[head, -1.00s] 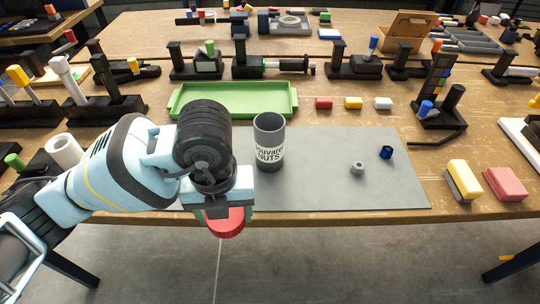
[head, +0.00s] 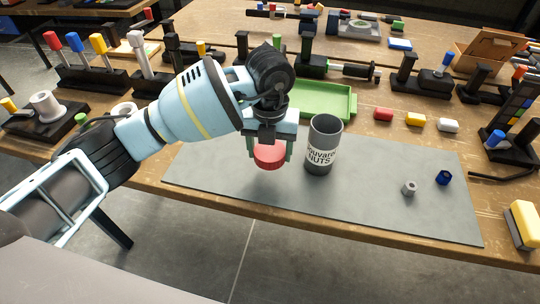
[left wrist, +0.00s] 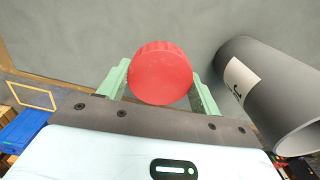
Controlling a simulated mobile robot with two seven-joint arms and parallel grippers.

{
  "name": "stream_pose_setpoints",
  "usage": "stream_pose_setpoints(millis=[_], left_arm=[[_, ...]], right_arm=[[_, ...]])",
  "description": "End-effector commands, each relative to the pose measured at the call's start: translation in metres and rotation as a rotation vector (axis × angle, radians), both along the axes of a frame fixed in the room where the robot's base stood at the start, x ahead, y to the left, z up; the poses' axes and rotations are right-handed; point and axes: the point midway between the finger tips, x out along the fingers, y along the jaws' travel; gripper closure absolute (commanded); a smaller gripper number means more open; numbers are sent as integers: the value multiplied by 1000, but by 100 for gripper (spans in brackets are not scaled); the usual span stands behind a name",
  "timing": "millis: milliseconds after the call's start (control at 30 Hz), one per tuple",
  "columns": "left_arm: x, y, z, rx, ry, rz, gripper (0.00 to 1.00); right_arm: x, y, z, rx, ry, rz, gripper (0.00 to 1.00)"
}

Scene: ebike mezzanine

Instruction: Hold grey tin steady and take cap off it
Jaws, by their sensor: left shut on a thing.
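The grey tin (head: 322,143) stands upright on the grey mat, its top open and its label reading "NUTS". It also shows at the right of the left wrist view (left wrist: 262,90). My left gripper (head: 270,152) is shut on the red cap (head: 269,157) and holds it left of the tin, apart from it. In the left wrist view the cap (left wrist: 160,73) sits between the two green fingers. My right gripper is not in view.
The grey mat (head: 400,215) has free room around the tin. A grey nut (head: 409,188) and a blue nut (head: 443,177) lie on its right. A green tray (head: 325,99) is behind the tin. Red, yellow and white blocks (head: 415,119) lie behind the mat. A yellow sponge-like block (head: 523,222) is at the right edge.

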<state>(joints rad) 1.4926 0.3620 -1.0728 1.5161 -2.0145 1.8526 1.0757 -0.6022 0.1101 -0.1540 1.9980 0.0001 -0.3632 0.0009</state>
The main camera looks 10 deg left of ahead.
Motion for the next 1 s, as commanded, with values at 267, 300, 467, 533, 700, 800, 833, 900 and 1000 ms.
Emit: stream_pose_setpoints(millis=[267,300,467,533,700,800,833,900,1000], left_arm=[[9,2,-1,0,0,2,63],[8,2,-7,2,3,1,63],[8,2,-30,2,1,0,63],[8,2,-35,1,-1,0,63],[8,2,-36,1,-2,-1,63],[8,2,-36,1,-1,-1,63],[8,2,-37,1,-1,-1,63],[8,2,-39,1,-1,-1,63],[8,2,-39,1,-1,0,27]], right_arm=[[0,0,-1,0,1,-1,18],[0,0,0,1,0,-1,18],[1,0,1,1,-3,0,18],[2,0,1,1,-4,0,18],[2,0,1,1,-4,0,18],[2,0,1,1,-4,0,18],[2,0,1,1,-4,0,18],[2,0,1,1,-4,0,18],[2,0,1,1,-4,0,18]])
